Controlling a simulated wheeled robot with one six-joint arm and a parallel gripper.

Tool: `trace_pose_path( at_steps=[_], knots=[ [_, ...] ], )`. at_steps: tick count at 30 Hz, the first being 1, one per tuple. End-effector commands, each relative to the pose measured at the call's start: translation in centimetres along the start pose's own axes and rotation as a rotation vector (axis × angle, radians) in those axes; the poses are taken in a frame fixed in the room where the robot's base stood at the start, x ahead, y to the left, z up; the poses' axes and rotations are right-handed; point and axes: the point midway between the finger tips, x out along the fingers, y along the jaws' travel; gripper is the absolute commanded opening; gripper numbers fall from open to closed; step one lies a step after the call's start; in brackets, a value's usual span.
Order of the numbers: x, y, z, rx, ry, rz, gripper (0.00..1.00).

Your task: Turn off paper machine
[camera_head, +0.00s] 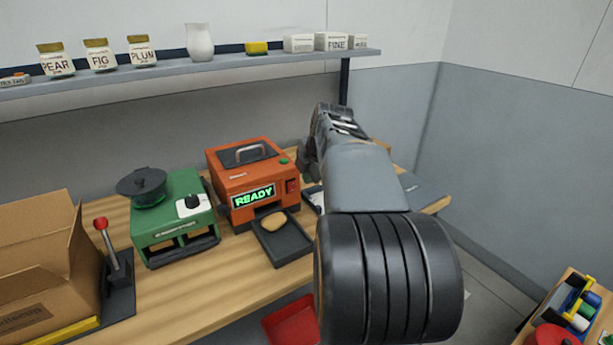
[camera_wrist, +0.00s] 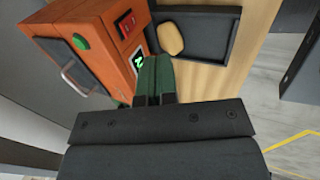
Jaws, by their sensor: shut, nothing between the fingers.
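An orange machine (camera_head: 252,182) stands on the wooden bench with its green READY display (camera_head: 254,196) lit. A red switch (camera_head: 292,186) is on its front, right of the display, and a green button (camera_head: 284,161) is on top. The wrist view also shows the orange machine (camera_wrist: 95,35), the red switch (camera_wrist: 127,25) and the green button (camera_wrist: 79,42). My gripper (camera_wrist: 152,60) is shut and empty, its dark green fingers in front of the display and apart from the switch. In the head view my arm hides the fingers. I see no label reading paper machine.
A dark tray (camera_head: 290,250) with a tan rounded piece (camera_head: 273,222) sits before the orange machine. A green machine (camera_head: 172,228), a red-knobbed lever (camera_head: 108,245) and a cardboard box (camera_head: 45,265) stand left. A shelf (camera_head: 200,66) with jars runs above.

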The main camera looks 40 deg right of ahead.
Motion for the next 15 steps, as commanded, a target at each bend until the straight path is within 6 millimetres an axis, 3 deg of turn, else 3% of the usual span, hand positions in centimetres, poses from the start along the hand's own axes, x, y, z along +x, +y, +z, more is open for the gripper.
trace_pose_path(
  at_steps=[12, 15],
  knots=[
    [7.9, -0.1, -0.1, -0.001, 0.003, -0.006, 0.0],
    [8.4, 1.1, 0.0, -0.001, 0.001, -0.002, 0.0]
  ],
)
